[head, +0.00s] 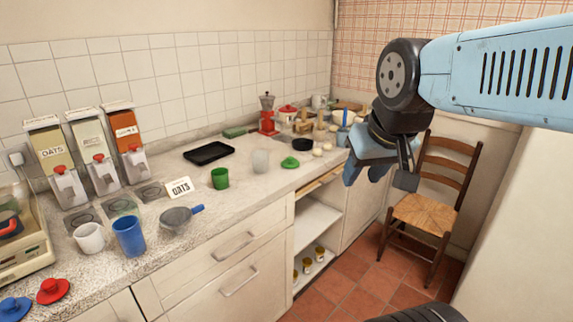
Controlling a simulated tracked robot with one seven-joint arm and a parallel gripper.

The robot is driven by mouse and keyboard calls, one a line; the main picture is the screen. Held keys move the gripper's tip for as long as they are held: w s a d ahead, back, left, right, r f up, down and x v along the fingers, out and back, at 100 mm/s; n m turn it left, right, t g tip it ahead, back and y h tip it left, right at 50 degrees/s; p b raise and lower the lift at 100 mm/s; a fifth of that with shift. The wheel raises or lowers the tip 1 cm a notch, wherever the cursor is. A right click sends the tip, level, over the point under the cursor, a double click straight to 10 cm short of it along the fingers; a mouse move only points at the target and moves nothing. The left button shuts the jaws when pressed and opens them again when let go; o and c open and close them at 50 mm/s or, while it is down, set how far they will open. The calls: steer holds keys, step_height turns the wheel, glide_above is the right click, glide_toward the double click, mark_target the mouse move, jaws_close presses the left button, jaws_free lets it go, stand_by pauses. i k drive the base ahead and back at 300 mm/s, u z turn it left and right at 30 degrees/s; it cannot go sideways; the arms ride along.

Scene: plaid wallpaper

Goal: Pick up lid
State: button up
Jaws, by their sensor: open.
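Three lids show on the speckled counter (225,205). A green lid (290,162) with a knob lies toward the far part, right of a pale frosted cup (260,161). A red lid (53,290) and a blue lid (14,309) lie at the near left corner, the blue one partly cut off by the frame. My gripper (378,176) is open, with nothing visible between its fingers. It hangs in the air at the right, pointing down, apart from all the lids; the green one is nearest to it in the picture.
A green cup (220,178), blue cup (129,236), white cup (89,237) and blue-handled strainer (182,217) stand around the counter. Dispensers (88,150) and a black tray (209,153) are behind. Crowded kitchenware fills the far end. A wooden chair (425,210) stands at right.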

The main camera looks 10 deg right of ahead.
mark_target(290, 162)
steer(key=u, duration=0.05)
steer(key=i, duration=0.9)
steer(key=z, duration=0.1)
